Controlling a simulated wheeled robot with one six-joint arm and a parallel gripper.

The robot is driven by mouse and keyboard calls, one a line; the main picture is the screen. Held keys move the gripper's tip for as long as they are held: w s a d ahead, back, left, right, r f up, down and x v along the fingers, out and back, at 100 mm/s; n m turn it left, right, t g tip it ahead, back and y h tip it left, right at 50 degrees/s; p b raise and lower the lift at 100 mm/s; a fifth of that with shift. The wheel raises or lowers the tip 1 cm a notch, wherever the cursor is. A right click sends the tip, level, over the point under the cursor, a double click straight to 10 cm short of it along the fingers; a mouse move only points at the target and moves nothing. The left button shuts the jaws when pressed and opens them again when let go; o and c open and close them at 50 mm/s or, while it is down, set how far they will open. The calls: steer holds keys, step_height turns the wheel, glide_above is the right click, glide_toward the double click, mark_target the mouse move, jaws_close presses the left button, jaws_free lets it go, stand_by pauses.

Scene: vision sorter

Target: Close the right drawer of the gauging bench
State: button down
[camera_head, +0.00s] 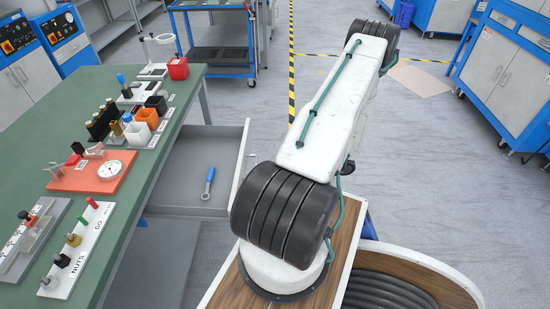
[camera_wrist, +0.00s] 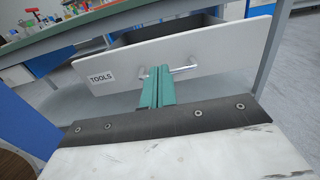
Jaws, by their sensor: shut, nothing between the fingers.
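The gauging bench (camera_head: 150,160) has a green top and stands at the left in the head view. A grey drawer (camera_head: 190,211) is pulled out from its right side, with a blue-handled tool (camera_head: 208,183) lying in it. In the wrist view the drawer's pale front (camera_wrist: 225,50) carries a TOOLS label (camera_wrist: 102,78) and a metal bar handle (camera_wrist: 186,69). My gripper (camera_wrist: 160,72) has its teal fingers together at the handle, overlapping it in the picture. I cannot tell whether they touch it. My arm hides the gripper in the head view.
Gauges, a red fixture (camera_head: 90,172), small bins and a NUTS gauge board (camera_head: 77,250) stand on the bench top. A blue cart (camera_head: 215,68) stands behind. Blue cabinets (camera_head: 510,70) stand at the far right. The floor between is open, with a yellow-black line (camera_head: 291,90).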

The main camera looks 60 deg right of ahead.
mark_target(243, 158)
steer(key=x, duration=1.2)
steer(key=shift+w+r, duration=0.1)
